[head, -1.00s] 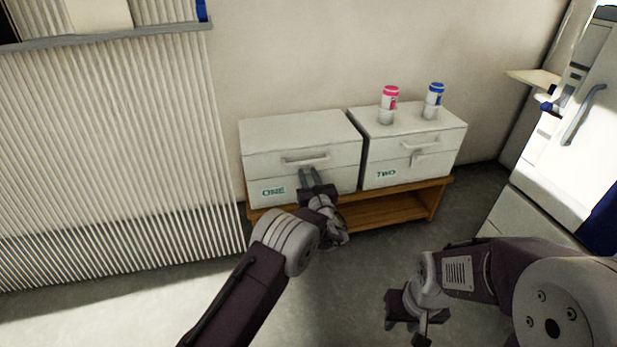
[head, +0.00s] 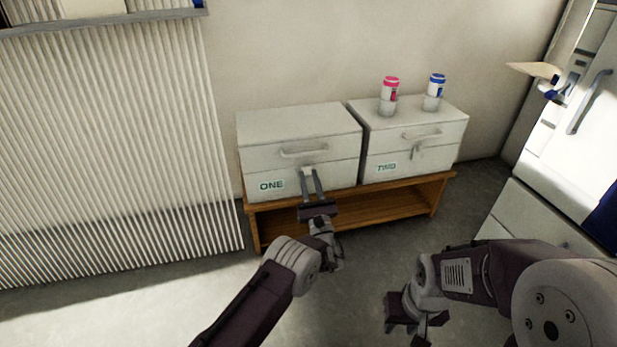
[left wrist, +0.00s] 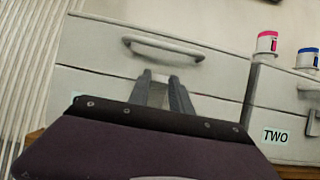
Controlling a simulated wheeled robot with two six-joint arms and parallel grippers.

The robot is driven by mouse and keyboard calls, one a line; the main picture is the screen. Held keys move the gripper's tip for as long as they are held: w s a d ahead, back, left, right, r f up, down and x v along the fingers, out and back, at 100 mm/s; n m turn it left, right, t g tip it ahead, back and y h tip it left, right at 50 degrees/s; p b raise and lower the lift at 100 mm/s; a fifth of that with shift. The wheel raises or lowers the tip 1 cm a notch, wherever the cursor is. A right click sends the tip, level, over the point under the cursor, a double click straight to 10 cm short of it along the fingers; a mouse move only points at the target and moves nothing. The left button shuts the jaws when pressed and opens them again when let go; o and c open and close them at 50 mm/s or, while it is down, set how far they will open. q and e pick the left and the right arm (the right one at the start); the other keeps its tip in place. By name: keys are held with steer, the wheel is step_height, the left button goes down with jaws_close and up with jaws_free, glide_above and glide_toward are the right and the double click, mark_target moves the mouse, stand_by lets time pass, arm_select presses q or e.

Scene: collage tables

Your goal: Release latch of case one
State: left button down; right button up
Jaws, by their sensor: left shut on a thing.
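Case one (head: 300,125) is a white box with a grey handle (head: 303,152) on its lid and a green "ONE" label (head: 271,185); it stands closed on the left of a wooden bench. My left gripper (head: 309,176) is at its front, just below the handle. In the left wrist view the fingers (left wrist: 163,84) are shut on a small pale latch (left wrist: 160,77), mostly hidden between them. My right gripper (head: 411,320) hangs low at the lower right, away from the cases; its jaw state is unclear.
Case two (head: 412,140) stands close on the right, its latch (head: 416,150) showing below its handle. A pink-capped jar (head: 389,95) and a blue-capped jar (head: 434,92) stand on it. The wooden bench (head: 385,200) is under both cases. A ribbed panel (head: 110,150) is at left.

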arm_select(q)
steer(key=shift+s+f+t+y, duration=0.25)
steer(key=shift+f+t, duration=0.25)
steer(key=shift+t, duration=0.3)
steer(key=shift+d, duration=0.1)
steer(key=c, duration=1.2)
jaws_free()
steer(key=shift+o, duration=0.2)
steer(key=p+v, duration=0.4)
steer(key=v, duration=0.5)
